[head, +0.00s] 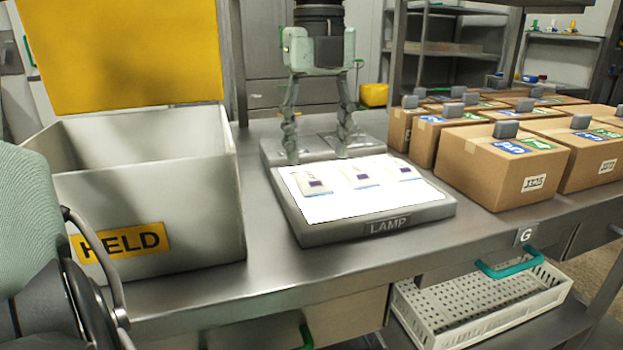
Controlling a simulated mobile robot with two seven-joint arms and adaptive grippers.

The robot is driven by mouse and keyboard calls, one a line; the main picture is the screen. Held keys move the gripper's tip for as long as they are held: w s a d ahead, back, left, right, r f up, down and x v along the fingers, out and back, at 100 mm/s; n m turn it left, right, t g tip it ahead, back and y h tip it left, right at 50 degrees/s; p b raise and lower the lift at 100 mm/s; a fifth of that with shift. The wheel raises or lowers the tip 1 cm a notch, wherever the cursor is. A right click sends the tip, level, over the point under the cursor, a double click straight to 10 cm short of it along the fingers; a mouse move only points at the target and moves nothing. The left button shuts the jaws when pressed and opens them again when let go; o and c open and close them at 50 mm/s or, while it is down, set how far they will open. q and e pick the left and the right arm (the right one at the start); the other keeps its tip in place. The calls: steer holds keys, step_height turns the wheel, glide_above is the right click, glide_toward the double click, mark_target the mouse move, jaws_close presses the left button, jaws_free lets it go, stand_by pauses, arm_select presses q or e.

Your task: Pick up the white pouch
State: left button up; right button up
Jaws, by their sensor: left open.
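A lit inspection lamp (300,235) lies on the bench. Three pale pouches lie flat on its white panel: a left pouch (309,187), a middle pouch (357,172) and a right pouch (400,170). All look whitish with small dark marks, so I cannot tell which one the task means. My left gripper (318,150) points down, open and empty. In the picture its fingertips show just behind the pouches, over the grey plates at the lamp's back. I cannot judge their exact height. My right gripper is out of view.
A grey bin marked HELD (200,220) with a raised yellow panel (125,50) stands left of the lamp. Several cardboard boxes (490,180) with grey blocks on top crowd the right side. A white perforated crate (485,315) sits below. Bare bench (270,275) shows in front of the lamp.

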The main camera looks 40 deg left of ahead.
mark_target(316, 184)
arm_select(q)
steer(key=f, duration=0.6)
steer(key=shift+a, duration=0.2)
steer(key=c, duration=0.9)
